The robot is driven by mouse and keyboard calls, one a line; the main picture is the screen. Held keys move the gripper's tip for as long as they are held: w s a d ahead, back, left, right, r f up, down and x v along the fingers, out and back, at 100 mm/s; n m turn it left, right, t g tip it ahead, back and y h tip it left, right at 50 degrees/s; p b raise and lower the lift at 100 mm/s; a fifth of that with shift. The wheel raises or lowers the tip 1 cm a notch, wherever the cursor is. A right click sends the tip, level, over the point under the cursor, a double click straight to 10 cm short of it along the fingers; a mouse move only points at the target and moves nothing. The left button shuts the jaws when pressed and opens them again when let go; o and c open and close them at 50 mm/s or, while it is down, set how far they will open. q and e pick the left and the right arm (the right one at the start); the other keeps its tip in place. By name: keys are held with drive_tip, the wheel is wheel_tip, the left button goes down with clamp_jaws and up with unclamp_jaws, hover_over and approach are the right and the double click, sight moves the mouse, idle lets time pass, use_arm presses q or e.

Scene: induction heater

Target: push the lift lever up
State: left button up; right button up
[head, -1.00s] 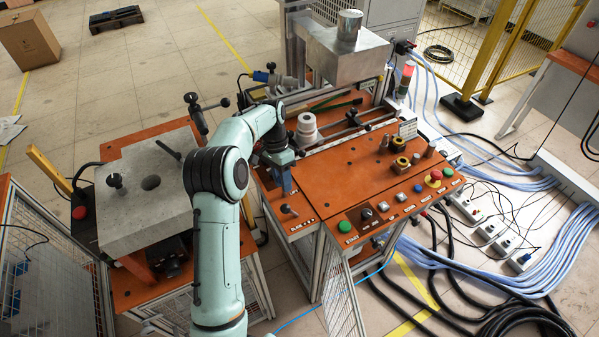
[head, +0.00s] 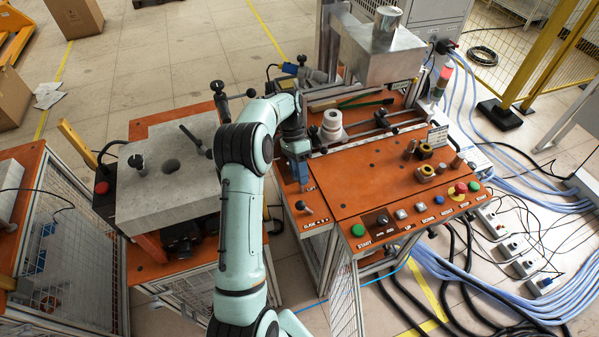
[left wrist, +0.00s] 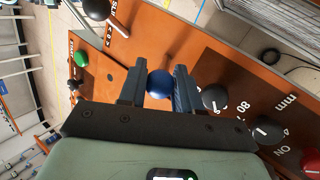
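A blue round knob (left wrist: 160,83), which seems to be the lift lever's end, sits between the two fingers of my left gripper (left wrist: 158,86) in the left wrist view. In the head view my left gripper (head: 301,183) points down over the left strip of the orange control table (head: 350,185). The gripper hides the knob there, and the lever's shaft does not show. My right gripper is not in view.
A green START button (head: 358,230) and a row of buttons line the front edge. A white spool-shaped part (head: 332,126) stands behind. A grey block (head: 168,170) lies left.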

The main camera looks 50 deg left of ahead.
use_arm(q)
drive_tip(key=shift+o, duration=1.4)
drive_tip(key=v, duration=0.7)
drive_tip(key=shift+a+r, duration=0.15)
drive_tip(key=shift+w, duration=0.15)
